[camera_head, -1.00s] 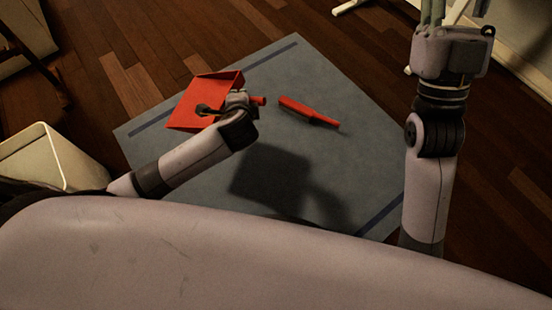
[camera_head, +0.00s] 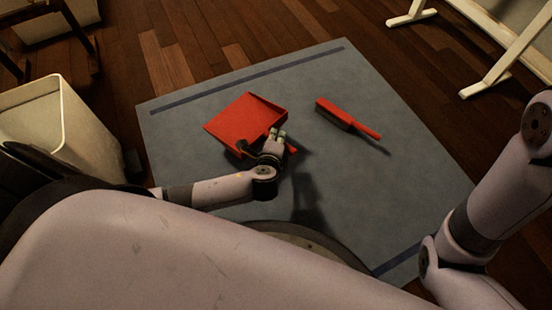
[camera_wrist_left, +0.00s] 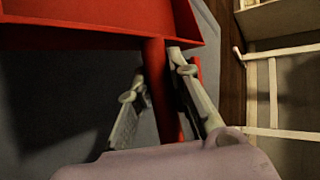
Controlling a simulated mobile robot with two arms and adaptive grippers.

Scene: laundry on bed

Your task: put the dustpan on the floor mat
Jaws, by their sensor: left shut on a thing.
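The red dustpan (camera_head: 244,119) is over the left part of the blue-grey floor mat (camera_head: 400,165) in the head view, with its pan fairly flat. I cannot tell whether it touches the mat. My left gripper (camera_head: 279,136) is shut on its handle. In the left wrist view the red handle (camera_wrist_left: 163,95) runs between the fingers of the left gripper (camera_wrist_left: 160,75), and the pan (camera_wrist_left: 95,22) is at the top. My right gripper is outside the view; only my right arm shows at the right edge.
A red brush (camera_head: 346,117) with dark bristles lies on the mat, right of the dustpan. A pale bin (camera_head: 50,125) stands left of the mat. A white rack's feet (camera_head: 485,90) stand on the wooden floor at upper right. The mat's right part is clear.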

